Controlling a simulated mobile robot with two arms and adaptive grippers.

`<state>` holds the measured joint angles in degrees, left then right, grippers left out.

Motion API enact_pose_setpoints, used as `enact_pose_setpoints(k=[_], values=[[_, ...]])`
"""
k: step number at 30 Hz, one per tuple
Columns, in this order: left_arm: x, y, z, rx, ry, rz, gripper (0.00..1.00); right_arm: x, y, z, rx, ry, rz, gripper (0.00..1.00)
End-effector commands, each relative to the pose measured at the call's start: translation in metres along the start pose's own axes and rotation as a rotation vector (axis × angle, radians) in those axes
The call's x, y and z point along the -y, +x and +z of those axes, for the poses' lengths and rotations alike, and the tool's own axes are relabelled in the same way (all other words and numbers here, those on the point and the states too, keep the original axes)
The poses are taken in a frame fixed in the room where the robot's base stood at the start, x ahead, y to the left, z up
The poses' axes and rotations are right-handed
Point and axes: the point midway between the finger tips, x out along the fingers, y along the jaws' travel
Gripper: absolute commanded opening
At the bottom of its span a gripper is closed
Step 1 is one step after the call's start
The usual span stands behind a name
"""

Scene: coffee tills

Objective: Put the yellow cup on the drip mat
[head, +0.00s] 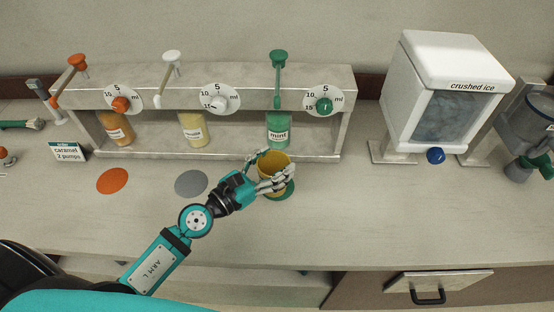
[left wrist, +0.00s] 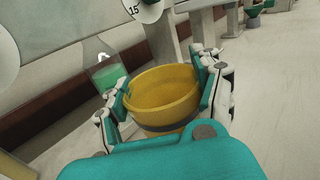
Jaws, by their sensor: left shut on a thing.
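My left gripper (head: 270,172) is shut on the yellow cup (head: 273,164), with fingers on both sides of it. The cup stands upright, mouth up, at the green disc mat (head: 286,193) in front of the mint bottle (head: 278,130). I cannot tell whether its base touches the mat or hangs just above. In the left wrist view the cup (left wrist: 163,100) looks empty inside and sits between the fingers. An orange disc mat (head: 112,180) and a grey disc mat (head: 191,183) lie bare to the left. My right gripper is not in view.
The pump rack (head: 215,78) holds caramel-coloured (head: 115,127), pale yellow (head: 193,130) and mint bottles behind the mats. An order card (head: 67,151) reads caramel, 2 pumps. A crushed-ice dispenser (head: 440,100) stands at right. The counter (head: 370,215) is clear right of the cup.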

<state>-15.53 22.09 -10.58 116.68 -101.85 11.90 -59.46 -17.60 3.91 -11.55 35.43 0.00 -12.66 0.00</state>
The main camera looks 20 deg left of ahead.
Motion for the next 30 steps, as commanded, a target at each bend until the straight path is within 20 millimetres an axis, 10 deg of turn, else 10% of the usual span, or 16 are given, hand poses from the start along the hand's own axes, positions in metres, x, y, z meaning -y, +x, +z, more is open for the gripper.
enact_pose_setpoints(k=[6,28,30], values=[[-0.016,0.026,-0.003,0.001,0.000,0.000,0.49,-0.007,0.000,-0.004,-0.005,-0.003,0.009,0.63],[-0.016,0.027,-0.044,-0.001,0.000,0.000,0.49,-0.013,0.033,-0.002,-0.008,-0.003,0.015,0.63],[-0.016,0.027,-0.042,0.000,0.000,0.000,0.74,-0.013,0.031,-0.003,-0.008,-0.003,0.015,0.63]])
